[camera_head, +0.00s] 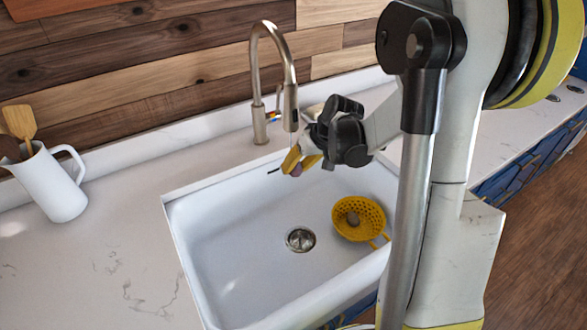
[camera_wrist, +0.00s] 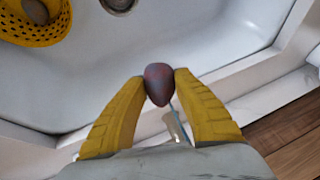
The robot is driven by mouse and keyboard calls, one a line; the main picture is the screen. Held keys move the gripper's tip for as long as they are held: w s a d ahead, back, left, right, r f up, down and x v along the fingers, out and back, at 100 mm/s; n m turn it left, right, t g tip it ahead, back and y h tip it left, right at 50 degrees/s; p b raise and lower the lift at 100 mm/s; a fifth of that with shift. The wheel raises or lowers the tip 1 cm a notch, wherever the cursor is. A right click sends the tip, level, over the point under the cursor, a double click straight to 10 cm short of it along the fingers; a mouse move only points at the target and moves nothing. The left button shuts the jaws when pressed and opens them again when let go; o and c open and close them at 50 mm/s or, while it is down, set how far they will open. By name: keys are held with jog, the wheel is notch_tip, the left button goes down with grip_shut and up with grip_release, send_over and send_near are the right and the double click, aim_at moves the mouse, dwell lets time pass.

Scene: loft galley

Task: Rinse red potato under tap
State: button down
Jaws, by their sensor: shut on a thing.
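My gripper (camera_head: 299,163) has yellow fingers shut on a reddish potato (camera_wrist: 159,84), which sits between the fingertips in the wrist view. In the head view the potato (camera_head: 297,170) is small and partly hidden by the fingers. The metal tap (camera_head: 291,105) arches over the back of the white sink (camera_head: 225,240). The gripper holds the potato in the air above the sink's back part, just below the tap's spout. A faint thin line shows under the spout; I cannot tell surely whether it is running water.
A yellow colander (camera_head: 372,232) with a brownish potato (camera_head: 352,218) in it stands in the sink's right part. The drain (camera_head: 300,239) is near the sink's middle. A white jug (camera_head: 52,187) with wooden utensils stands on the left counter (camera_head: 110,265), otherwise mostly clear.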

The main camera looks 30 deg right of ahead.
jog(key=shift+s+a, duration=0.15)
jog(key=shift+a, duration=0.15)
jog(key=shift+s, duration=0.1)
jog(key=s+d, duration=0.4)
jog(key=s, duration=0.3)
dwell(0.4)
dwell(1.2)
jog(key=s+d+r+p, duration=0.2)
jog(key=s+r, duration=0.2)
jog(key=shift+p, duration=0.4)
jog(key=shift+s+d, duration=0.1)
jog(key=shift+d, duration=0.05)
